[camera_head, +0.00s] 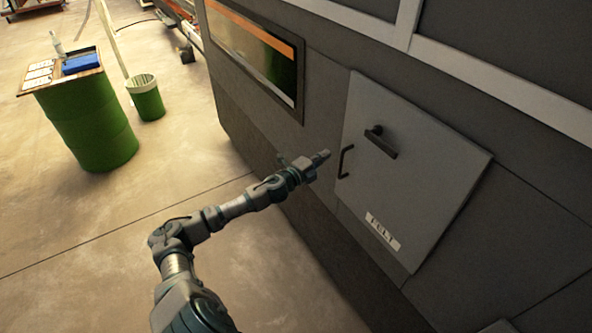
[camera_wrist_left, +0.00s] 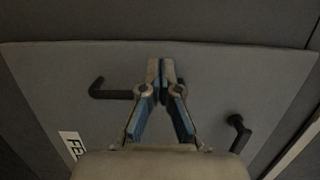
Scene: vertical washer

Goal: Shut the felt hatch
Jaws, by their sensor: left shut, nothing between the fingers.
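The felt hatch (camera_head: 410,190) is a light grey panel on the side of the dark grey machine, with a white FELT label (camera_head: 382,231) near its lower edge. It looks nearly flat to the wall; I cannot tell if a small gap is there. A black pull handle (camera_head: 345,161) is near its left edge, and a black turning latch (camera_head: 380,142) is further right. My left gripper (camera_head: 325,154) is shut and empty, just left of the pull handle. In the left wrist view its fingertips (camera_wrist_left: 161,68) are together in front of the hatch panel (camera_wrist_left: 215,75), beside the handle (camera_wrist_left: 108,91).
The machine has a long window (camera_head: 255,55) with an orange strip, left of the hatch. A green barrel (camera_head: 90,120) with a board on top and a green bin (camera_head: 146,97) stand at the far left.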

